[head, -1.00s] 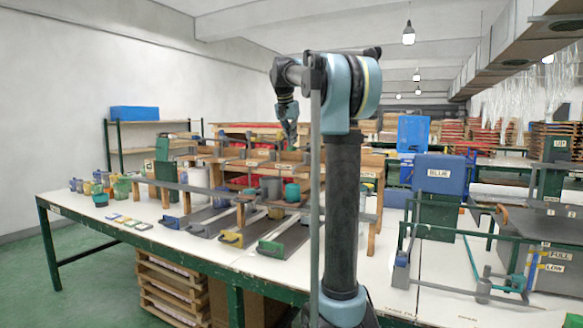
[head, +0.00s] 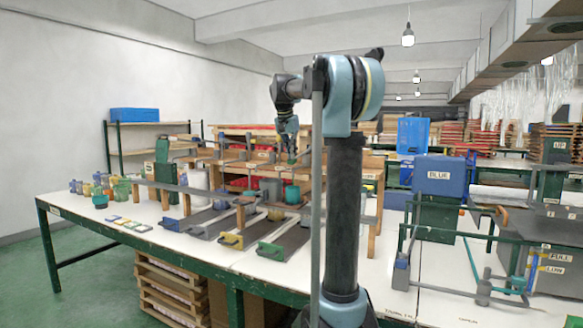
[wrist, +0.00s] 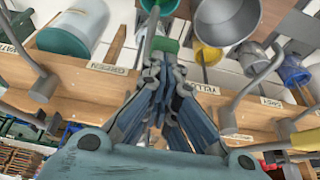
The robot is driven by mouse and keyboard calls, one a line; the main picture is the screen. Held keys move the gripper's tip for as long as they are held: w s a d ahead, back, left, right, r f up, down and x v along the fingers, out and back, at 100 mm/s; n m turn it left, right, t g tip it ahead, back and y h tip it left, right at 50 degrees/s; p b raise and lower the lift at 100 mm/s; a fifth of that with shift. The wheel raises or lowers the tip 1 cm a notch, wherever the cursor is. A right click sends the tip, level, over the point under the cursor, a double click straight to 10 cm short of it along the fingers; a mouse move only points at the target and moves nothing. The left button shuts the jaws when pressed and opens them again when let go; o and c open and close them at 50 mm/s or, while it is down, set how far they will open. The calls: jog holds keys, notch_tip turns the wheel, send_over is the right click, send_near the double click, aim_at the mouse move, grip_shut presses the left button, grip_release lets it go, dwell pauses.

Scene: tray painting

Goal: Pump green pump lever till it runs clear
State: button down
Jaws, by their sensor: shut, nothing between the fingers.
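My gripper (head: 290,153) is shut and empty, held above the wooden rack on the long white table. In the wrist view its fingertips (wrist: 164,62) come together just below a small green grip (wrist: 166,45), which seems to be the end of the green pump lever. Whether they touch it cannot be told. A grey rod (wrist: 150,30) runs up beside this grip. A green-rimmed pot (wrist: 65,38) lies left of the fingers, near a label reading GREEN (wrist: 107,68). In the head view a teal-green pot (head: 292,194) stands below my gripper. Any flow is hidden.
Other grey levers (wrist: 232,105) hang along the wooden rack (wrist: 75,75), close on both sides. A grey pot (wrist: 228,18) is at the upper right. Dark trays (head: 285,240) with coloured handles lie at the front. A blue tank (head: 440,175) stands right of my arm.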

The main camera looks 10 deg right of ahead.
notch_tip(320, 180, up, 10)
jog(key=shift+r, duration=0.15)
dwell(0.7)
dwell(0.7)
